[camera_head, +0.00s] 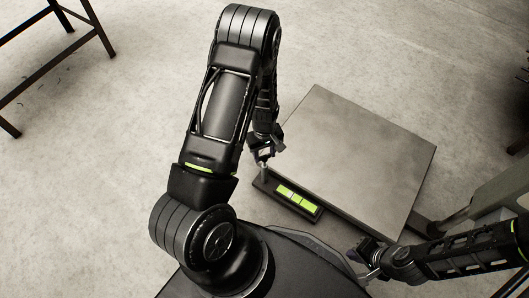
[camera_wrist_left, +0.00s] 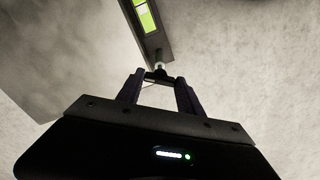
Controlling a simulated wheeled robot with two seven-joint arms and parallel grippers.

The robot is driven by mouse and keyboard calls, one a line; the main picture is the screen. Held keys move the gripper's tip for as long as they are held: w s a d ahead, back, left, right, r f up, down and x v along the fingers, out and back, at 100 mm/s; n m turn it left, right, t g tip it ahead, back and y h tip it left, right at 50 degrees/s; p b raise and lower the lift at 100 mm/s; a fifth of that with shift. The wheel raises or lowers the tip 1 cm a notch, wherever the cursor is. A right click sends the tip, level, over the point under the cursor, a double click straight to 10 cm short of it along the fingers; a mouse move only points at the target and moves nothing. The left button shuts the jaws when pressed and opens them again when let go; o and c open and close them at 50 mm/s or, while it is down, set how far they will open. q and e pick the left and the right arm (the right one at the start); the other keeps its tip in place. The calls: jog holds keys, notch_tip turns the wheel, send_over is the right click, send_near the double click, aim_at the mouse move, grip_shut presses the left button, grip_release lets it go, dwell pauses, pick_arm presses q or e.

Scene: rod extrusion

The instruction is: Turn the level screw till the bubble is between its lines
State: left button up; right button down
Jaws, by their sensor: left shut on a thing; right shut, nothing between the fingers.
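The level is a dark bar with a bright green vial (camera_head: 298,198) at the front left edge of the grey table. The vial shows dark lines and a paler patch near its middle. I cannot tell exactly where the bubble sits. The vial also shows at the top of the left wrist view (camera_wrist_left: 146,16). The level screw (camera_wrist_left: 159,66) is at the bar's near end there. My left gripper (camera_head: 265,158) is at the bar's left end, its fingers (camera_wrist_left: 158,80) shut on the screw. My right gripper (camera_head: 369,273) is shut and empty, low and right of the level.
The grey square tabletop (camera_head: 360,150) is bare. A dark metal frame (camera_head: 60,60) stands far off at the upper left. A grey structure (camera_head: 497,200) is at the right edge. The concrete floor around the table is mostly clear.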

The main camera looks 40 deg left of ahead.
pick_arm(q)
jog(key=m, duration=0.5)
jog(key=shift+m, duration=0.3)
jog(key=m, duration=0.5)
jog(key=shift+m, duration=0.3)
jog(key=o, duration=1.4)
jog(key=shift+r, duration=0.1)
notch_tip(320, 180, up, 8)
jog(key=p, duration=0.2)
jog(key=shift+p, duration=0.4)
jog(key=shift+f, duration=0.2)
